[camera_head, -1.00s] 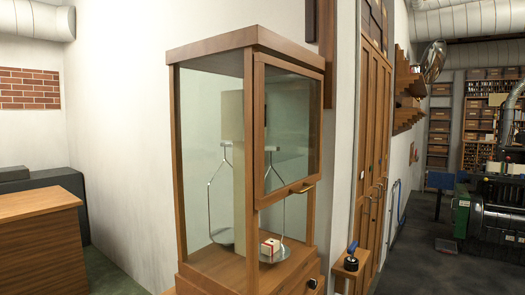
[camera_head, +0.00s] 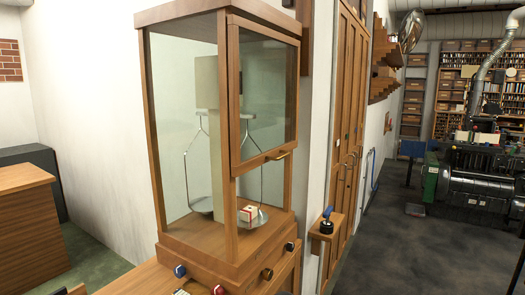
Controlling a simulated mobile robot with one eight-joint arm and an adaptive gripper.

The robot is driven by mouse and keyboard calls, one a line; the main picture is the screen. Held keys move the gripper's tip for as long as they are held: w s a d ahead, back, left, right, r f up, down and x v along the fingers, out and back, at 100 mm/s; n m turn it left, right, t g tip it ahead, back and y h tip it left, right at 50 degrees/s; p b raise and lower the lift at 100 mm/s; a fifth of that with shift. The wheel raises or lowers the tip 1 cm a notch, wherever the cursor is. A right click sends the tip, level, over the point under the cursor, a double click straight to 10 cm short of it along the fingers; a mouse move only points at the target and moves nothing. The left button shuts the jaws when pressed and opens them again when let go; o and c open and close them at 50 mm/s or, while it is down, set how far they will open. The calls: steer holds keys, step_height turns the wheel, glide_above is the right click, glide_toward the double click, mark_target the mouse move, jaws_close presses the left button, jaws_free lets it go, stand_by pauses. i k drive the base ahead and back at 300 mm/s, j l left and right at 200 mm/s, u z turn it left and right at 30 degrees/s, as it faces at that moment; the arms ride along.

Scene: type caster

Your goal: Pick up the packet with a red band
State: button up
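A small white packet with a red band (camera_head: 247,213) rests on the right pan (camera_head: 262,219) of a balance scale inside a wooden glass-sided case (camera_head: 172,150). A framed glass front panel (camera_head: 265,95) with a brass handle (camera_head: 279,156) covers the upper part of the case's right-hand side. Below the panel's lower edge that side looks open, near the packet. A corner post stands just left of the packet.
Knobs (camera_head: 180,271) sit along the case's wooden base. A small wall shelf (camera_head: 322,229) with a dark-handled object (camera_head: 327,213) is right of the case. A wooden desk (camera_head: 25,225) stands at left. Open dark floor (camera_head: 415,235) lies at right, before a green-and-black machine (camera_head: 485,185).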

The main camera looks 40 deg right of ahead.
mark_target(247, 214)
steer(key=i+l, duration=0.15)
steer(key=l, duration=0.2)
steer(key=i+l, duration=0.2)
steer(key=i+l+u, duration=0.1)
steer(key=l, duration=0.35)
steer(key=i, duration=0.05)
